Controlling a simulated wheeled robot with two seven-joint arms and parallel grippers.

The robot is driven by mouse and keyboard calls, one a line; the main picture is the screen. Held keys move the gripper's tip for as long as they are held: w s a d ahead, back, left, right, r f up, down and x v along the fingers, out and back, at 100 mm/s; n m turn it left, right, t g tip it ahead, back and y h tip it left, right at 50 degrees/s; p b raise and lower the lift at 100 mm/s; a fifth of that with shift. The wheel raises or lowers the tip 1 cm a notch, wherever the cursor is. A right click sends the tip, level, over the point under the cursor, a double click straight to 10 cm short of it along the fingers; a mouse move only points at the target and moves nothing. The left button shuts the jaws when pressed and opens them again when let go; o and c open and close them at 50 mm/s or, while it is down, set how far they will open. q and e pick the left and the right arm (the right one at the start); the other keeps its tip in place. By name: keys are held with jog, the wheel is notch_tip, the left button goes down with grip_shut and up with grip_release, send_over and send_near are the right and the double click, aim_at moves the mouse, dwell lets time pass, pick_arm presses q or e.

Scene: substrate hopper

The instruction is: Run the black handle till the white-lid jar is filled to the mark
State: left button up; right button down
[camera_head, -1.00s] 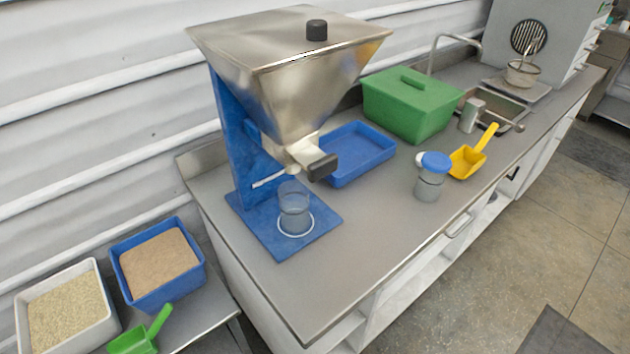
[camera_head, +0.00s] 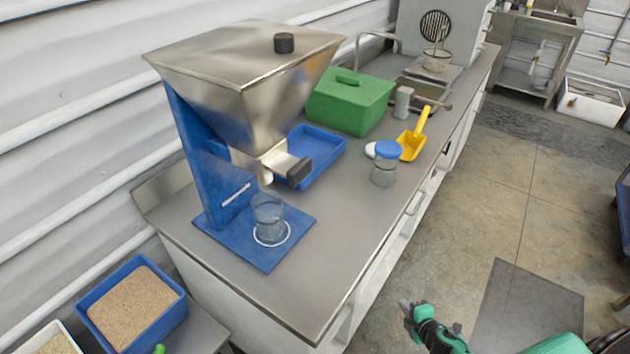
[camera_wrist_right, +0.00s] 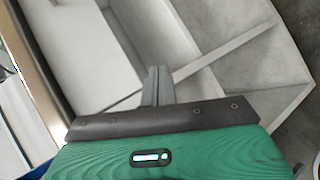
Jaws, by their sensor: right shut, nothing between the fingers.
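The metal hopper (camera_head: 235,95) stands on a blue stand on the bench. Its black handle (camera_head: 299,170) sits at the end of a metal slide below the hopper's outlet. A clear, lidless jar (camera_head: 268,212) stands upright under the outlet, inside a white ring on the blue base (camera_head: 262,250). Its fill level and mark are too small to tell. A white disc (camera_head: 370,150), perhaps a lid, lies behind a jar with a blue lid (camera_head: 384,165). My right gripper (camera_head: 405,304) is shut and empty in front of the bench, well away from the handle. My left gripper is out of view.
A blue tray (camera_head: 325,160), a green lidded box (camera_head: 350,102) and a yellow scoop (camera_head: 412,145) are farther along the bench. A blue bin of brown granules (camera_head: 182,305) stands lower left. In the right wrist view, white shelving (camera_wrist_right: 225,40) lies close ahead.

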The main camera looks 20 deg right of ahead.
jog(key=w+a+r+n+t+y, duration=0.25)
jog(key=r+n, duration=0.35)
jog(key=r, duration=0.7)
jog(key=w+a+r+n+t+y, duration=0.1)
jog(key=w+a+r+n+y, duration=0.45)
jog(key=r, duration=0.85)
jog(key=s+a+r+n+y, duration=0.1)
jog(key=s+a+r+n, duration=0.1)
jog(key=r+n, duration=0.3)
jog(key=s+a+r+n+g+y+p, duration=0.1)
jog(key=s+a+r+n, duration=0.1)
jog(key=r+n, duration=0.3)
jog(key=s+a+r+n, duration=0.3)
jog(key=r+n, duration=0.2)
jog(key=r, duration=0.4)
jog(key=shift+a+r+y, duration=0.35)
jog(key=shift+r+y, duration=0.05)
jog(key=shift+w+a+g+p, duration=0.1)
jog(key=shift+g+p, duration=0.15)
jog(key=shift+p, duration=0.1)
